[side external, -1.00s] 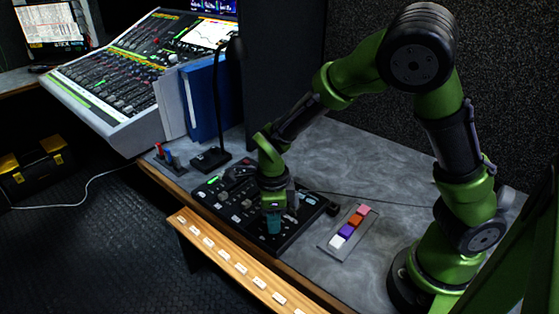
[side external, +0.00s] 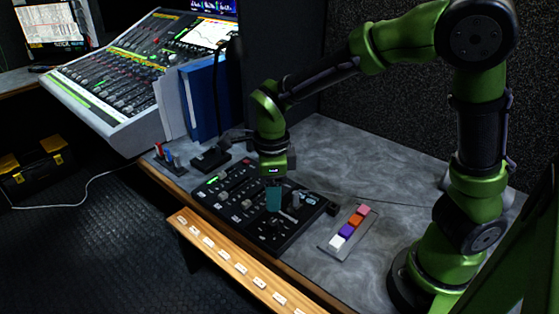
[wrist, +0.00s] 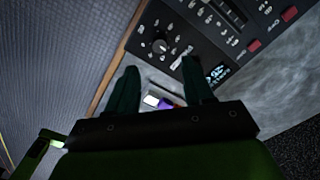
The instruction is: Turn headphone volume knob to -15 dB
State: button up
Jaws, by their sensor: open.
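The black control panel (side external: 232,207) lies flat on the grey desk. A round black knob with a ring of pale scale marks (wrist: 160,46) shows in the wrist view, near the panel's end; I take it for the headphone volume knob. Its setting is too small to read. My gripper (side external: 273,208) points down above the panel, apart from it. In the wrist view the two dark teal fingers of my gripper (wrist: 159,66) are spread with nothing between them, and the knob lies just beyond the tips. A small lit display (wrist: 217,73) is on the panel.
A strip of coloured buttons (side external: 348,230) lies right of the panel. A wooden ledge (side external: 228,258) runs along the desk's front. A small black base (side external: 210,159) and blue binders (side external: 205,100) stand at the back left.

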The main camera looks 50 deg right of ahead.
notch_tip(320, 180, up, 9)
jog(key=shift+f, duration=0.2)
dwell(0.3)
jog(key=s+d+r+n+t, duration=0.1)
jog(key=s+d+n+t, duration=0.1)
jog(key=n, duration=0.5)
jog(key=s+d+r+n+t+y, duration=0.1)
jog(key=s+n+t, duration=0.1)
jog(key=s+n, duration=0.3)
jog(key=s+d+r+n+t+y, duration=0.1)
jog(key=s+d+r+n+t, duration=0.1)
jog(key=n, duration=0.9)
jog(key=shift+s+d+t, duration=0.35)
jog(key=shift+s+t, duration=0.25)
jog(key=shift+s, duration=0.3)
